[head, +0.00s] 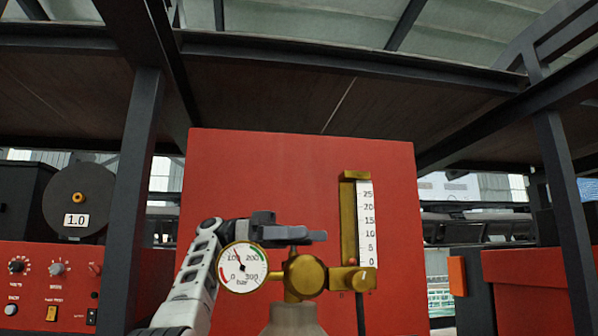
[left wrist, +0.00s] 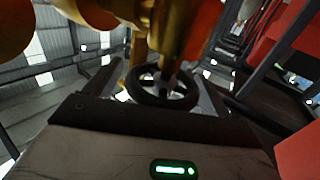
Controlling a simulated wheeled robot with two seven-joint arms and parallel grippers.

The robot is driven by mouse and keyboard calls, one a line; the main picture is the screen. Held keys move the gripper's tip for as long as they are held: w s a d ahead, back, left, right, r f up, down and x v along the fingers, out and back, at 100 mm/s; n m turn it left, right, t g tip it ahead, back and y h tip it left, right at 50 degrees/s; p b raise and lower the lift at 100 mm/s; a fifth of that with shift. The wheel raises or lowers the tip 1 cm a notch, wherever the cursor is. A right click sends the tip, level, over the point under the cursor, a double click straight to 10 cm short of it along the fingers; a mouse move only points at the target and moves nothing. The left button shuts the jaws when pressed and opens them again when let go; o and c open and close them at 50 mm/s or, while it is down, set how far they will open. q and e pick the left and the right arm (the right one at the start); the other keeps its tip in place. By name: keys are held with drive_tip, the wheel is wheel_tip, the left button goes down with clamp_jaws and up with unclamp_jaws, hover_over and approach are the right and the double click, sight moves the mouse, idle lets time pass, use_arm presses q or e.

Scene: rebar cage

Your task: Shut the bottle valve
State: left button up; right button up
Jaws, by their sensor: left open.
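A grey gas bottle (head: 293,318) stands in front of me, with a brass regulator (head: 304,275) on top. A round pressure gauge (head: 242,267) sits on its left side; its needle points near 100 bar. In the left wrist view a dark spoked handwheel (left wrist: 164,101) sits ahead of the palm, between the fingers of my open gripper (left wrist: 155,88). I cannot tell whether the fingers touch it. The handwheel is hidden in the head view. My right gripper is out of view.
A brass flowmeter (head: 348,220) with a white scale stands right of the regulator. A red panel (head: 260,180) rises close behind. A red control box (head: 50,285) with knobs is at left. Dark steel posts (head: 143,190) flank the panel.

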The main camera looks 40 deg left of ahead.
use_arm(q)
drive_tip(key=shift+r, duration=0.8)
drive_tip(key=s+d+r+b, duration=0.6)
drive_tip(key=s+d+r, duration=0.2)
drive_tip(key=s+r, duration=0.2)
drive_tip(key=shift+s+d, duration=0.4)
drive_tip(key=shift+s, duration=0.05)
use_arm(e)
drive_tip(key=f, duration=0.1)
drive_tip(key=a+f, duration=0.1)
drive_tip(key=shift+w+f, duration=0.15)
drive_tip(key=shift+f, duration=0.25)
